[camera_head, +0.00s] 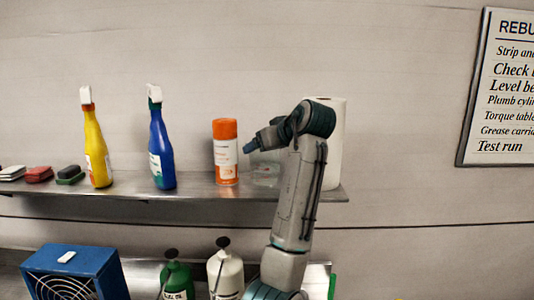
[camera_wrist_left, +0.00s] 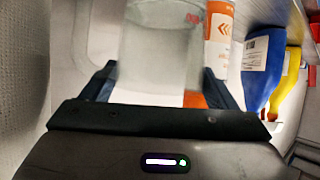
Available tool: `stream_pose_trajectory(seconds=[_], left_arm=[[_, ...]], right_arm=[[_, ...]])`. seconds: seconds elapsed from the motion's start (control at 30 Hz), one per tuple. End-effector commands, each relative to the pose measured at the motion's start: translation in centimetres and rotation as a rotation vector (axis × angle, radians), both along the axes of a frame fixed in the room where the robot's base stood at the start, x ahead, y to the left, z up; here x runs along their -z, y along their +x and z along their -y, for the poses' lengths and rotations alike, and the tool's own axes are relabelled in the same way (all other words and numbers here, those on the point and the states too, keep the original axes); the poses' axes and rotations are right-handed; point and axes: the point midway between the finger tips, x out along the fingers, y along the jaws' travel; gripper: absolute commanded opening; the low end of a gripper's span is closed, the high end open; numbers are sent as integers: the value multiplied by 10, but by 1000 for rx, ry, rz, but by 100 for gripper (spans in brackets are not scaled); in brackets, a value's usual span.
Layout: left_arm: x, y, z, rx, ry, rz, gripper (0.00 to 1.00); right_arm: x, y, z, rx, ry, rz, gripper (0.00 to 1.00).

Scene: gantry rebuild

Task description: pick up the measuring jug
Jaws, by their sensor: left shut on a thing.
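The measuring jug (camera_head: 266,175) is a clear see-through vessel on the shelf, between the orange-capped can and the paper roll, partly hidden by my arm. In the left wrist view the jug (camera_wrist_left: 158,50) stands between my two dark fingers, with faint red marks near its top right. My left gripper (camera_head: 250,146) reaches in from the right side in the head view; its fingers also show in the wrist view (camera_wrist_left: 160,90). It is shut on the jug. I cannot tell whether the jug's base touches the shelf. My right gripper is not in view.
The orange-and-white can (camera_head: 226,155) stands close beside the jug. A paper roll (camera_head: 333,150) is behind my arm. A blue bottle (camera_head: 160,145), a yellow bottle (camera_head: 97,145) and sponges (camera_head: 70,174) are further left on the shelf (camera_head: 200,190). Green and white bottles (camera_head: 226,272) stand below.

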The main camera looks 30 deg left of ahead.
Motion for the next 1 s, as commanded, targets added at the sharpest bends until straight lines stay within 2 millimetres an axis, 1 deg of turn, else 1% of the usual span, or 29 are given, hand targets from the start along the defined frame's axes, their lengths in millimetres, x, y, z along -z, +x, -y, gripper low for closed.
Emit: stream_pose_trajectory(seconds=[0.03, 0.27, 0.43, 1.0], left_arm=[[-3, 0, 0, -1, 0, 4, 33], [-22, 0, 0, -1, 1, 4, 33], [-21, -14, 18, 2, -1, 3, 33], [-29, -63, 81, 1, -1, 4, 33]], right_arm=[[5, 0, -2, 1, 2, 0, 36], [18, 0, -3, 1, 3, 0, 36], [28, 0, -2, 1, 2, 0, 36], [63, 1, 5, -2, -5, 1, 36]])
